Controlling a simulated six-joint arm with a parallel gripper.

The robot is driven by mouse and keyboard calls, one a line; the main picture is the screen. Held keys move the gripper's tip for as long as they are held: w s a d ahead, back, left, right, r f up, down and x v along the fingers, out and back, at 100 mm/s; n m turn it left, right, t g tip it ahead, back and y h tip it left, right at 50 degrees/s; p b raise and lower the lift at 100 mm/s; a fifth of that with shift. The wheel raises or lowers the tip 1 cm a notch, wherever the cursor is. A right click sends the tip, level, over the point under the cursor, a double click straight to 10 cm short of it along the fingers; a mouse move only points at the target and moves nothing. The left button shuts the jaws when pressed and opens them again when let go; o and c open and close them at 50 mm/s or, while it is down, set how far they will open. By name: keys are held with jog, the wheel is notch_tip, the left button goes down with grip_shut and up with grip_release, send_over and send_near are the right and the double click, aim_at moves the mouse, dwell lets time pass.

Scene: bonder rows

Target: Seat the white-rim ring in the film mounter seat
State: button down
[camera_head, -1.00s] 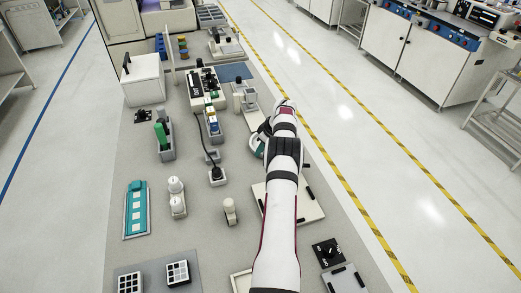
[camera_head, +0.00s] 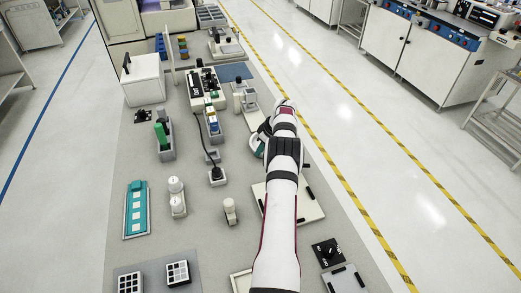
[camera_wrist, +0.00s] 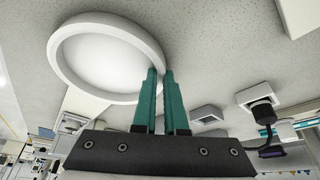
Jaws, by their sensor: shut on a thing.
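In the wrist view the white-rim ring (camera_wrist: 105,18) is a round white rim around a pale inner face. My gripper (camera_wrist: 160,72) has two teal fingers close together at the right edge of the ring, shut on its rim. In the head view my arm covers most of the gripper; only a small teal part (camera_head: 259,148) shows left of the wrist. The ring cannot be made out clearly there. A pale flat plate with black bars (camera_head: 312,208) lies partly under my arm. I cannot tell which fixture is the film mounter seat.
Left of my arm stand a cream peg block (camera_head: 230,211), a black-capped cable holder (camera_head: 217,175) and white bottles (camera_head: 177,197). A small microscope-like stand (camera_head: 247,100) is beyond my gripper.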

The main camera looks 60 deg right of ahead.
dwell(0.4)
jog(key=shift+r, duration=3)
jog(key=w+a+r, duration=0.6)
jog(key=a, duration=0.3)
jog(key=w+a+r+n, duration=0.1)
jog(key=w+a+r, duration=0.45)
jog(key=a, duration=0.35)
jog(key=w+a+r, duration=0.5)
jog(key=a+r, duration=0.1)
jog(key=a, duration=0.3)
jog(key=s+a+r, duration=0.2)
jog(key=a+r, duration=0.1)
jog(key=a, duration=0.6)
jog(key=s+a+r, duration=0.3)
jog(key=a, duration=0.6)
jog(key=s+a+r, duration=0.3)
jog(key=a, duration=0.6)
jog(key=shift+n+y, duration=0.3)
jog(key=shift+n, duration=0.1)
jog(key=shift+d, duration=0.1)
